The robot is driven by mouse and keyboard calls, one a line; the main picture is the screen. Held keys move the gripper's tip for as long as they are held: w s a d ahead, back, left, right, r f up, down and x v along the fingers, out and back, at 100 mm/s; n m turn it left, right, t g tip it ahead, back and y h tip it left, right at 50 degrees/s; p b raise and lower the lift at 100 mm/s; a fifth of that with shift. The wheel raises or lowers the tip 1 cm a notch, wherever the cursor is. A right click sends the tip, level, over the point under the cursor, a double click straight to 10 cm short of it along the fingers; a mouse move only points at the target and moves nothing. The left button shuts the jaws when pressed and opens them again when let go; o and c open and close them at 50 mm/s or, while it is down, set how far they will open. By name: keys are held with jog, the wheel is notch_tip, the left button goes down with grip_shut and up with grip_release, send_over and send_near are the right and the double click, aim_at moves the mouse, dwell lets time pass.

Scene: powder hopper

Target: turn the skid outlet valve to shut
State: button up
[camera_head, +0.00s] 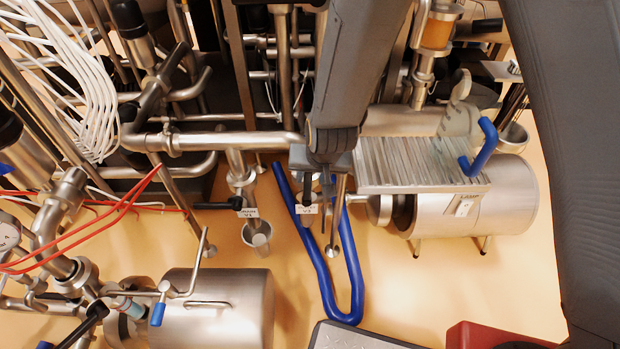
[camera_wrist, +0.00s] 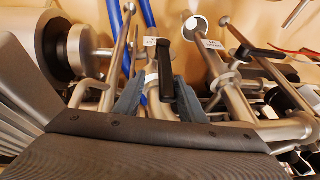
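A valve with a black lever handle and a small white tag (camera_head: 307,209) is on a steel pipe right at my gripper (camera_head: 322,188). The tag lettering is too small to read surely. In the wrist view the black lever handle (camera_wrist: 165,72) stands between the two grey fingers of my gripper (camera_wrist: 158,92), which are apart. A gap shows on the handle's left; I cannot tell whether the right finger touches it. The valve body is mostly hidden. A second tagged valve (camera_head: 247,212), with a black handle pointing left, is on the neighbouring pipe; its tag shows in the wrist view (camera_wrist: 212,44).
A blue hose (camera_head: 325,280) loops on the floor close below my gripper. A steel motor housing (camera_head: 490,205) with a ribbed plate is on the right. A steel tank (camera_head: 225,305) is at lower left. Pipes and red cables (camera_head: 110,215) crowd the left.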

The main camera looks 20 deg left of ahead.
jog(key=shift+p+v, duration=0.4)
jog(key=shift+v, duration=1.65)
jog(key=a+p+v, duration=0.1)
jog(key=p+v, duration=0.6)
jog(key=v, duration=0.2)
jog(key=shift+s, duration=0.1)
